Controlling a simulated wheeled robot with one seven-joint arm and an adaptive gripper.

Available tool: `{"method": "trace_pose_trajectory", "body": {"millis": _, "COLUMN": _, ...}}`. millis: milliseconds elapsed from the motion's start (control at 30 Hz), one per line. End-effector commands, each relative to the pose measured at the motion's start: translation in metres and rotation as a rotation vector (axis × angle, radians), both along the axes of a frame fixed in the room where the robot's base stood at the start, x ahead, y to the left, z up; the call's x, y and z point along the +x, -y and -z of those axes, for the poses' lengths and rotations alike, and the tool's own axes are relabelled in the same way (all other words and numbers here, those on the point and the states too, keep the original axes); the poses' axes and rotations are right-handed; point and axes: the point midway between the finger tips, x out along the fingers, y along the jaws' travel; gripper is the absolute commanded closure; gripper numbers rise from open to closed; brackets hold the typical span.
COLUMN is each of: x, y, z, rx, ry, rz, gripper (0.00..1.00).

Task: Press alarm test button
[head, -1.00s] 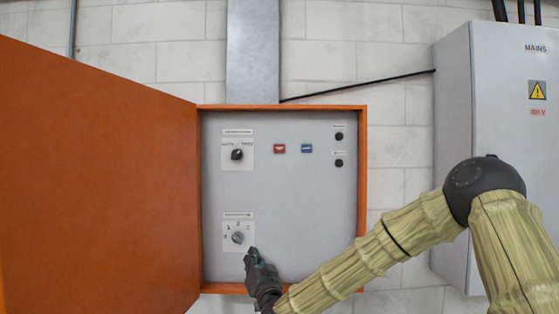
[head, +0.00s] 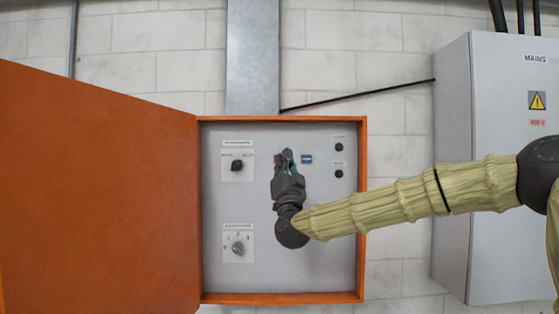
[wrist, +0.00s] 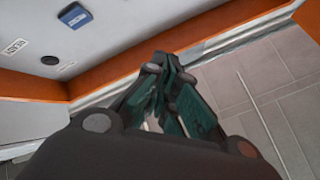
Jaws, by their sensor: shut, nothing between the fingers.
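The grey control panel (head: 270,270) sits in an open orange cabinet. Two round black buttons, the upper (head: 339,147) and the lower (head: 339,174), are at its upper right under small labels that I cannot read. A blue rectangular control (head: 307,159) is left of them. My gripper (head: 284,156) is shut and empty, pointing up in front of the panel just left of the blue control, and hides the red control. The wrist view shows the closed fingers (wrist: 163,65), the blue control (wrist: 75,15) and one black button (wrist: 50,60), both apart from the fingers.
Two rotary switches, upper (head: 236,166) and lower (head: 238,247), are on the panel's left. The orange door (head: 100,190) stands open at left. The cabinet's raised orange rim (head: 361,260) borders the panel. A grey mains box (head: 500,230) is at right.

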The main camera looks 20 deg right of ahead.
Motion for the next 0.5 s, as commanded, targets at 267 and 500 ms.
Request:
{"method": "trace_pose_trajectory", "body": {"millis": 267, "x": 0.002, "y": 0.000, "z": 0.000, "rx": 0.000, "ry": -0.001, "rz": 0.000, "gripper": 1.00}}
{"method": "trace_pose_trajectory", "body": {"millis": 500, "x": 0.020, "y": 0.005, "z": -0.002, "rx": -0.002, "ry": -0.002, "rz": 0.001, "gripper": 1.00}}
